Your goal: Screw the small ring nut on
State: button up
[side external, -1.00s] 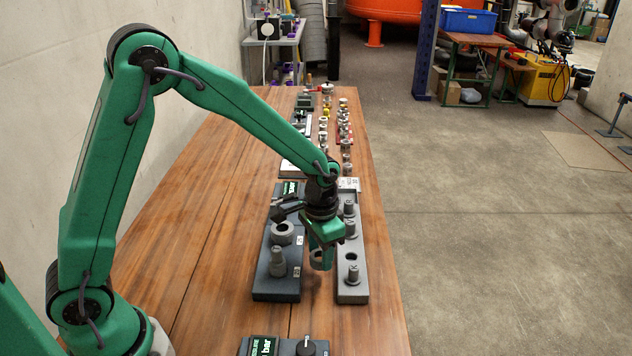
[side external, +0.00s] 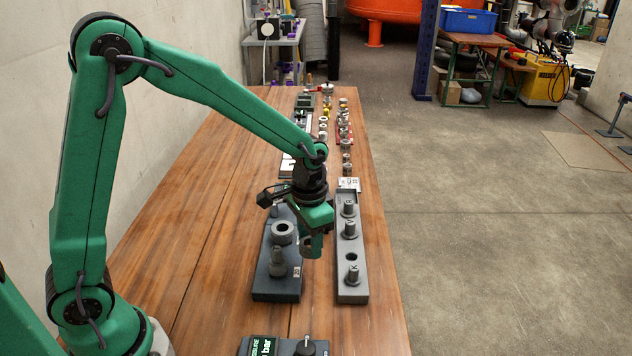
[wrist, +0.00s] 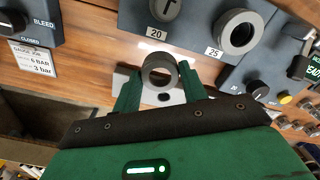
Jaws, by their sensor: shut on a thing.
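My gripper (side external: 313,240) is shut on a grey ring nut (wrist: 158,58), seen clearly between the two green fingers in the wrist view. In the side view the nut is mostly covered by the fingers. It is held in the air over the gap between the dark panel (side external: 258,283) and the grey tray (side external: 352,292). The panel bears a stub fitting (side external: 278,265) at the label 20 in the wrist view and a larger ring (side external: 283,228) at the label 25. Nothing touches the held nut except the fingers.
Several upright pegs stand on the grey tray, one marked K (side external: 352,270). A small gauge panel with a knob (side external: 306,346) lies near the front. Many small fittings line the table's far end. Bare wood is free left of the dark panel.

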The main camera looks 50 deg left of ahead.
aim_at(276, 248)
jog(key=s+a+r, duration=0.1)
jog(key=s+r, duration=0.1)
jog(key=s+a+r, duration=0.1)
jog(key=s+r, duration=0.1)
jog(key=s+a+r, duration=0.1)
jog(key=r, duration=0.1)
jog(key=shift+s+a, duration=0.4)
jog(key=shift+f, duration=0.3)
jog(key=shift+f, duration=1.8)
jog(key=shift+f, duration=1.95)
dwell(3.0)
